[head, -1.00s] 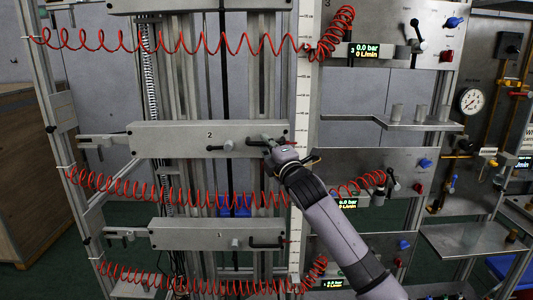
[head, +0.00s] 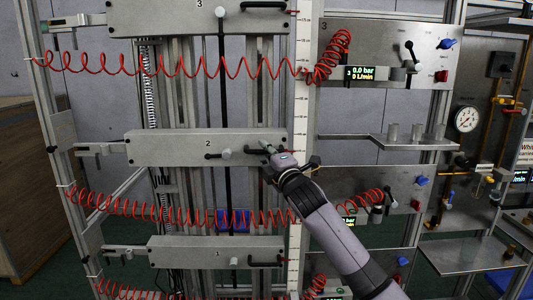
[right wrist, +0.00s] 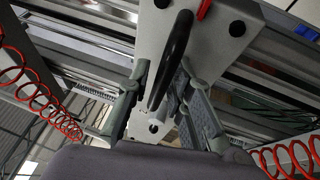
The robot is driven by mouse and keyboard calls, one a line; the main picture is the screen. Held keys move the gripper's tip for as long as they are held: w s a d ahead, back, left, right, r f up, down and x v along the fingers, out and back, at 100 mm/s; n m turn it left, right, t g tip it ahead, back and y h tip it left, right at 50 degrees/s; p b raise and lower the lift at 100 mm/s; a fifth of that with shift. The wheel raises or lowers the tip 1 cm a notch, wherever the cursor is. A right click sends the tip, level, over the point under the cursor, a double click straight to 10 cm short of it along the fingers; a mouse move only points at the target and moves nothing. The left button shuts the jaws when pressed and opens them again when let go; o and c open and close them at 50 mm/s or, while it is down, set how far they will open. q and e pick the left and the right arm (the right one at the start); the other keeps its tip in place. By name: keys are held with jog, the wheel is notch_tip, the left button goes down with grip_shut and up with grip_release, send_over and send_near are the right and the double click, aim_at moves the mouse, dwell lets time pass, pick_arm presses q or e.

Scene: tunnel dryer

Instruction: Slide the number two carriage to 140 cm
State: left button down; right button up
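The number two carriage (head: 170,149) is a grey horizontal beam marked "2", level on the upright rails at mid-height. It has a black lever with a pale knob (head: 224,153) and a black handle near its right end. My right gripper (head: 267,147) is at that handle. In the right wrist view the black handle (right wrist: 171,60) runs between the two fingers (right wrist: 162,85); the finger contact is partly unclear. A white vertical scale (head: 301,110) stands just right of the carriage; its figures are too small to read surely. My left gripper is out of view.
The number three carriage (head: 165,20) is above and the lowest carriage (head: 190,252) below, both with clear gaps to the number two carriage. Coiled red hoses (head: 150,208) hang across the rails.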

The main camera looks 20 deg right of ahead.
jog(key=shift+s+f, duration=0.25)
jog(key=shift+s, duration=0.25)
jog(key=v, duration=1.1)
jog(key=shift+r, duration=0.2)
